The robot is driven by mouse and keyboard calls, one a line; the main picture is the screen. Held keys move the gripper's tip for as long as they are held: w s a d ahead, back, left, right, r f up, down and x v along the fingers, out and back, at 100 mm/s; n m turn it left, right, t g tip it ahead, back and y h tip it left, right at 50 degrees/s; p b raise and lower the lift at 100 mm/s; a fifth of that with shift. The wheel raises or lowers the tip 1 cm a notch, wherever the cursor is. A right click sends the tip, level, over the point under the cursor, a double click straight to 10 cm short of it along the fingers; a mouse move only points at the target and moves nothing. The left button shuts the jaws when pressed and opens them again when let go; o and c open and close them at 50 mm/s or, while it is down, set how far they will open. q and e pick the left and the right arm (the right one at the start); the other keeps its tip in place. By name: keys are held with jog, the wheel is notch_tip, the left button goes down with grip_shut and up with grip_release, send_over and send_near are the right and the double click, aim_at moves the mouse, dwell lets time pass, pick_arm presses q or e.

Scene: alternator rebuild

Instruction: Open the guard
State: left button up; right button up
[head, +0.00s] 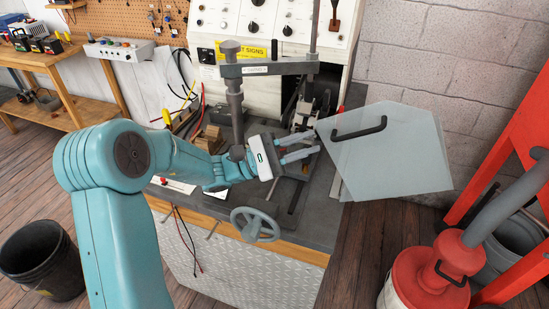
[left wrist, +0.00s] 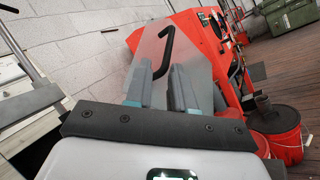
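The guard (head: 405,155) is a clear panel at the right side of the bench in the head view, reaching out past the bench edge. Its black bar handle (head: 360,130) is near its upper left. My left gripper (head: 314,142) is open and empty, its fingers pointing right toward the handle, with a small gap in the picture. In the left wrist view the guard (left wrist: 205,65) stands ahead, and the handle (left wrist: 165,50) shows beyond and between the open fingers (left wrist: 163,85). I cannot tell the exact depth between them. My right gripper is in neither view.
A grey post and crossbar (head: 270,67) stand over the bench behind my arm. A handwheel (head: 254,224) is on the bench front. A red frame (head: 500,150) and a red-topped canister (head: 440,270) stand at the right. A black bucket (head: 42,260) is at lower left.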

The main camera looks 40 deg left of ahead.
pick_arm(q)
jog(key=b+v, duration=0.1)
jog(key=v, duration=0.7)
dwell(0.4)
